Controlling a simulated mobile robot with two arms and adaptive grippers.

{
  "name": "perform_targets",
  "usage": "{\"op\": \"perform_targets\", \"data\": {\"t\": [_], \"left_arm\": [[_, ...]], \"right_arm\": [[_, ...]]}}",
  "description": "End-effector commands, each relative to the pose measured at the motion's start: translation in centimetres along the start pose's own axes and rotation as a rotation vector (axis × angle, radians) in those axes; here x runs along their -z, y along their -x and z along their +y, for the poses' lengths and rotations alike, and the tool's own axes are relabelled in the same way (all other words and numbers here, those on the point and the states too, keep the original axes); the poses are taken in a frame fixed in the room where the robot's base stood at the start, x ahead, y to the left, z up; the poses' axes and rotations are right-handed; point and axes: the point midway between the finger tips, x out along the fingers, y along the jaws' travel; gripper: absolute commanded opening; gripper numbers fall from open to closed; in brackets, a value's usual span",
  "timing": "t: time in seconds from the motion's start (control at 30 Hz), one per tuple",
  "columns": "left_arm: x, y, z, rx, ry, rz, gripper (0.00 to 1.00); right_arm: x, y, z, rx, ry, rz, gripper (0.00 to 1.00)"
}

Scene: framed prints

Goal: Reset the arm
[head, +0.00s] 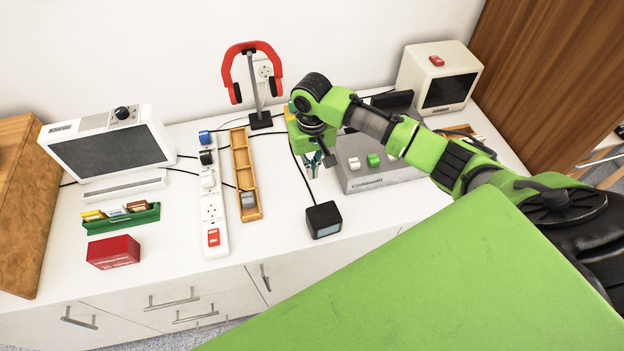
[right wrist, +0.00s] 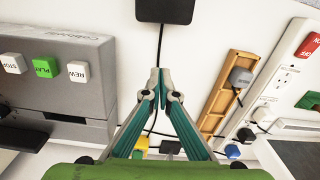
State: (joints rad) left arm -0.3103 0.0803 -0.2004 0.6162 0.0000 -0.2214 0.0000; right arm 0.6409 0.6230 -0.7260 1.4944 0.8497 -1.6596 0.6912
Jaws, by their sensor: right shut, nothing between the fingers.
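My right arm (head: 440,160) is green and black and reaches in from the right over the white cabinet top. My right gripper (head: 322,163) points down between the wooden tray and the grey button box. In the right wrist view the right gripper (right wrist: 156,80) has its fingertips together, with nothing between them. My left gripper is not in view.
Close by are the grey button box (head: 358,182), black cube (head: 324,220), wooden tray (head: 243,172), power strip (head: 212,215) and red headphones on a stand (head: 254,90). A monitor (head: 110,150), red box (head: 113,252) and small white television (head: 440,78) stand farther off. Cables cross the top.

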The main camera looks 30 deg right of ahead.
Motion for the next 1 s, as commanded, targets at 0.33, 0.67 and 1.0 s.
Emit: {"op": "perform_targets", "data": {"t": [0.33,0.67,1.0], "left_arm": [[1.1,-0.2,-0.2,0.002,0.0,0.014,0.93],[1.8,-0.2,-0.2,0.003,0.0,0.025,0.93],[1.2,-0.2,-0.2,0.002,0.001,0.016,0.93]], "right_arm": [[-0.3,0.8,-0.2,0.002,0.008,-0.002,0.0],[-9.0,-3.6,-7.5,0.112,0.275,0.066,0.0],[-18.6,-3.0,-9.1,0.171,0.388,0.237,0.0]]}}
